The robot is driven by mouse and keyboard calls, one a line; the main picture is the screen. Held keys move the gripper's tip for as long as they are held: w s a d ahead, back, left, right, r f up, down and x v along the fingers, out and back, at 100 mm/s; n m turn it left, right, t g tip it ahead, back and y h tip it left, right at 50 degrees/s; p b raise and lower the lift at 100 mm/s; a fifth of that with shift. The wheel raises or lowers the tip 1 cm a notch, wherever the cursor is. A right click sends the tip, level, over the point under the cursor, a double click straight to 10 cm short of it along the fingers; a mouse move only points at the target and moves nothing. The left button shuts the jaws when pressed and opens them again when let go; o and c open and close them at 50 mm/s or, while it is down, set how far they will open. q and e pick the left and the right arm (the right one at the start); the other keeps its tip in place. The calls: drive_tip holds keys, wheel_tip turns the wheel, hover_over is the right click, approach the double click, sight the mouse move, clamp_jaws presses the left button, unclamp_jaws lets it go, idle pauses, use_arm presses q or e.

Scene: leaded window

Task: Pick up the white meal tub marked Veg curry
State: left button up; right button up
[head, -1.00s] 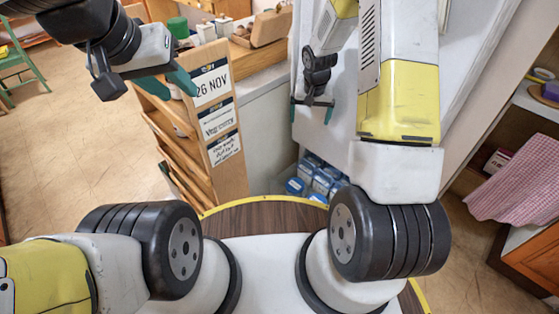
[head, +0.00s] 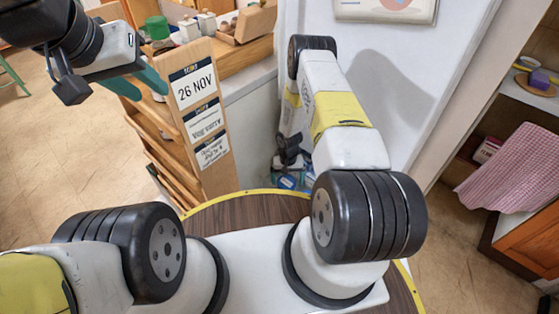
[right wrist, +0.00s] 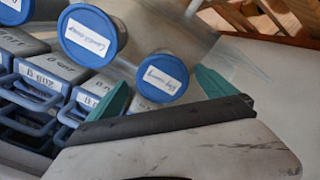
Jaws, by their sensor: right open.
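In the right wrist view, a round blue lid (right wrist: 162,78) has a white label that looks like "Veg curry", seen upside down. The tub's body below it is mostly hidden. My right gripper (right wrist: 162,92) is open, with one teal finger on each side of this lid; I cannot tell if they touch it. Blue-lidded tubs (head: 287,182) show partly there. My left gripper (head: 150,94) is open and empty, in front of the date board.
Another blue-lidded tub (right wrist: 88,33) stands beside it. Grey-topped boxes (right wrist: 50,68) in blue frames crowd the left. A wooden rack with a "26 NOV" board (head: 197,88) stands left of the tubs. A pink checked cloth (head: 510,170) hangs from shelves at right.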

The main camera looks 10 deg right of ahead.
sight(287, 182)
drive_tip(key=f, duration=0.5)
drive_tip(key=shift+w+a, duration=0.1)
drive_tip(key=shift+w, duration=0.25)
drive_tip(key=c, duration=1.6)
drive_tip(key=shift+c, duration=0.9)
drive_tip(key=shift+r, duration=0.15)
